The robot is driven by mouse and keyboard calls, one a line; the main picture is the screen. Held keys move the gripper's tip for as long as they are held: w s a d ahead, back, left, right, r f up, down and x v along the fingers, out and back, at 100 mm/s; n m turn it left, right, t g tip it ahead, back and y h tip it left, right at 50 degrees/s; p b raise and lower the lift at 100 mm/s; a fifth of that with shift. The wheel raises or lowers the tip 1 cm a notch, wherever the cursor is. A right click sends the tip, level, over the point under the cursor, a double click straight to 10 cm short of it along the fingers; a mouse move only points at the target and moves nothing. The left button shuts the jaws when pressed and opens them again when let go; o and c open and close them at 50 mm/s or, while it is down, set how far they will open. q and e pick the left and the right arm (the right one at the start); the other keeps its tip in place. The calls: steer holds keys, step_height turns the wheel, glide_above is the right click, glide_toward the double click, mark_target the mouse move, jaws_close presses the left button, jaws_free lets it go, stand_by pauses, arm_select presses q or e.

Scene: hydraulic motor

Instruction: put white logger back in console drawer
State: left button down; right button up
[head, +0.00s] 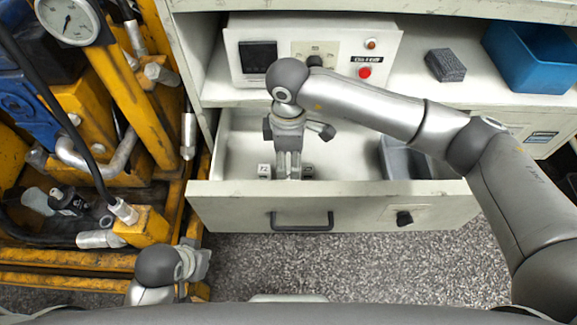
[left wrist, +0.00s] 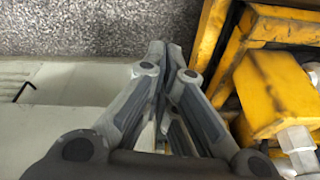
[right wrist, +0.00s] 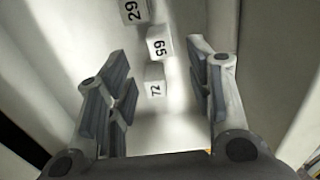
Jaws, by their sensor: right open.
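The console drawer (head: 340,209) is pulled open. My right gripper (head: 289,172) points down into its left part. The 72 cube also shows in the head view (head: 264,171), beside the fingers. I cannot tell whether one of these cubes is the logger. My left gripper (left wrist: 165,48) is shut and empty, low beside the yellow frame.
A grey bin (head: 398,158) sits in the drawer's right part. The shelf above holds a control box (head: 290,58), a dark block (head: 445,65) and a blue bin (head: 530,62). The yellow hydraulic rig (head: 135,90) stands close on the left. Speckled floor (head: 330,262) in front is clear.

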mark_target(289, 176)
arm_select(q)
steer(key=shift+s+x, duration=0.1)
steer(key=shift+x, duration=0.55)
steer(key=shift+s+x, duration=0.15)
steer(key=shift+x, duration=0.5)
arm_select(e)
steer(key=shift+r, duration=2.25)
arm_select(q)
steer(key=shift+p, duration=0.3)
